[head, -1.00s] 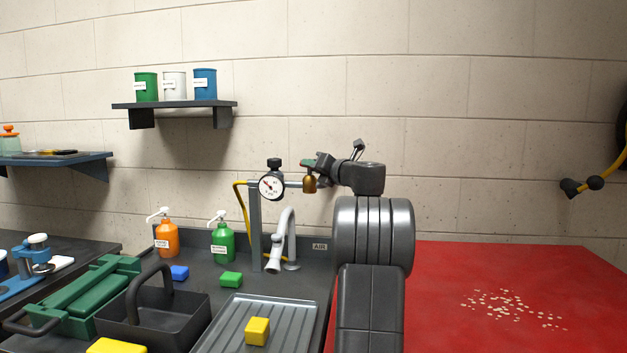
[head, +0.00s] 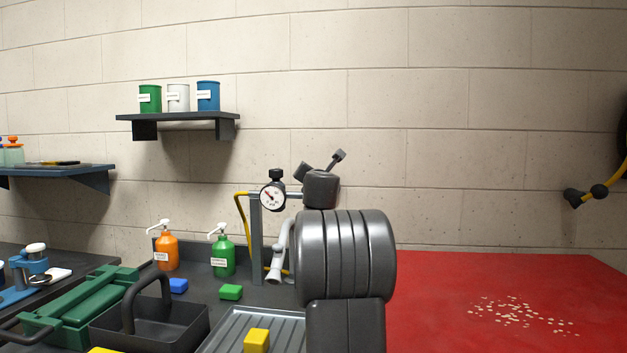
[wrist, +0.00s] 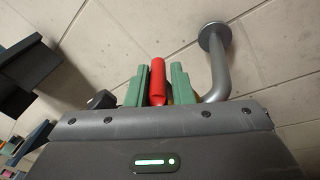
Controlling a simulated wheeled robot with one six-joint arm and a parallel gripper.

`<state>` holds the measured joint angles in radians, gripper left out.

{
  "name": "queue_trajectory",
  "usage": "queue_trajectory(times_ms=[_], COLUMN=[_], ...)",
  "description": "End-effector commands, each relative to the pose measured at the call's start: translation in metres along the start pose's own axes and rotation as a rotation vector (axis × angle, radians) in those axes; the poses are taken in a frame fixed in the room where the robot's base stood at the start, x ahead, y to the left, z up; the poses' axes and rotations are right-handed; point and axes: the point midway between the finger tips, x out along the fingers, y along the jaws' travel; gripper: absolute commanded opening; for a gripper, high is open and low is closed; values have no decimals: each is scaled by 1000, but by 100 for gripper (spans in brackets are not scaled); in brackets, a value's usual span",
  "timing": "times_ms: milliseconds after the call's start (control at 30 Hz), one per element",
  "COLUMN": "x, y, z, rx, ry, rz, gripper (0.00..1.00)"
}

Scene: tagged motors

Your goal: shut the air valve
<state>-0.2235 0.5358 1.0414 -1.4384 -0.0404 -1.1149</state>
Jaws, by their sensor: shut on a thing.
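In the wrist view the red valve handle (wrist: 158,78) stands between the two green fingers of my gripper (wrist: 158,88), which is shut on it. In the head view the round white pressure gauge (head: 272,196) sits on the grey post (head: 256,240), with a short pipe running right from it. The valve body and my fingertips are hidden behind my arm there, so the handle's angle to the pipe cannot be told from the head view.
A grey bent pipe (wrist: 222,70) with a round flange rises close to the right of my fingers. A yellow hose (head: 240,212) and a grey spout (head: 279,255) stand near the post. Green (head: 223,255) and orange (head: 167,251) bottles are further left. The red table (head: 440,300) is mostly clear.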

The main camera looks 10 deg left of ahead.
Motion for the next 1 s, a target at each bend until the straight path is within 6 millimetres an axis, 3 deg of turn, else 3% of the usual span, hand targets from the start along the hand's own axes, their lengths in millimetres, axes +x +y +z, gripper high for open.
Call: queue_trajectory(times_ms=[1000], x=[0], y=[7], z=[-2], rx=[1], ry=[-132], rz=[-189], gripper=[0])
